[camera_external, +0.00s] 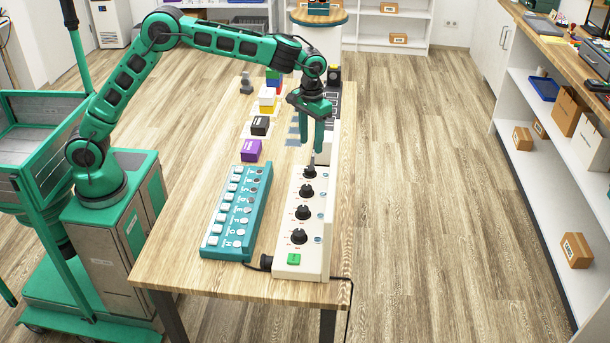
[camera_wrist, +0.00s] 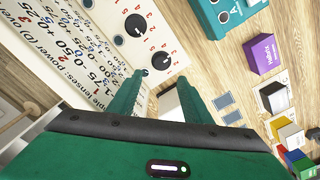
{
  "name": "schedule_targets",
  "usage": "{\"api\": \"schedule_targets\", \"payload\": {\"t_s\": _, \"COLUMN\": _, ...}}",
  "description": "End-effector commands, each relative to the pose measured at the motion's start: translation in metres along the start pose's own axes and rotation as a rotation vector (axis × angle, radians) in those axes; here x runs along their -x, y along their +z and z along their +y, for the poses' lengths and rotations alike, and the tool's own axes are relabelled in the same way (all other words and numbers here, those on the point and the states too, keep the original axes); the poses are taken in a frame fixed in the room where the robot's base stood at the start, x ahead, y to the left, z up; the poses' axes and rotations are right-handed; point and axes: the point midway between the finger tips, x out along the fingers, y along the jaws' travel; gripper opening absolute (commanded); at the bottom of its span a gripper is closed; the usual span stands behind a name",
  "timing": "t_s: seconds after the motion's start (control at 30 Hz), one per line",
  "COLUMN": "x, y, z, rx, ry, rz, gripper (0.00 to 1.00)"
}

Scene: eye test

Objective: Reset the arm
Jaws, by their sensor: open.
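My arm is green and black and reaches from the left over the wooden table (camera_external: 180,230) in the external view. My gripper (camera_external: 318,152) points down above the far end of the white panel with black knobs (camera_external: 302,228).
A teal button panel (camera_external: 237,212) lies left of the white one. Beyond it are a purple box (camera_external: 251,150), a black box (camera_external: 260,126) and stacked coloured blocks (camera_external: 267,100). Shelves (camera_external: 550,150) stand at the right. The table's near left part is clear.

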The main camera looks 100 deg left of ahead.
Motion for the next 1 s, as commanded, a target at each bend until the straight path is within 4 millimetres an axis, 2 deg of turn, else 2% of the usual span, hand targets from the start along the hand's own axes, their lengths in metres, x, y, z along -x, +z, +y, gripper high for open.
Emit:
{"api": "schedule_targets", "payload": {"t_s": 0.13, "x": 0.01, "y": 0.0, "z": 0.001, "rx": -0.001, "ry": 0.0, "rz": 0.0, "gripper": 0.45}}
{"api": "schedule_targets", "payload": {"t_s": 0.47, "x": 0.012, "y": 0.0, "z": 0.0, "rx": -0.001, "ry": 0.0, "rz": 0.0, "gripper": 0.45}}
{"api": "schedule_targets", "payload": {"t_s": 0.57, "x": 0.016, "y": 0.006, "z": 0.002, "rx": -0.016, "ry": 0.001, "rz": 0.001, "gripper": 0.45}}
{"api": "schedule_targets", "payload": {"t_s": 0.67, "x": 0.027, "y": 0.028, "z": 0.007, "rx": -0.069, "ry": 0.002, "rz": 0.003, "gripper": 0.45}}
{"api": "schedule_targets", "payload": {"t_s": 0.77, "x": 0.044, "y": 0.067, "z": 0.014, "rx": -0.164, "ry": 0.003, "rz": 0.005, "gripper": 0.45}}
{"api": "schedule_targets", "payload": {"t_s": 1.0, "x": 0.08, "y": 0.184, "z": 0.013, "rx": -0.438, "ry": 0.004, "rz": 0.01, "gripper": 0.45}}
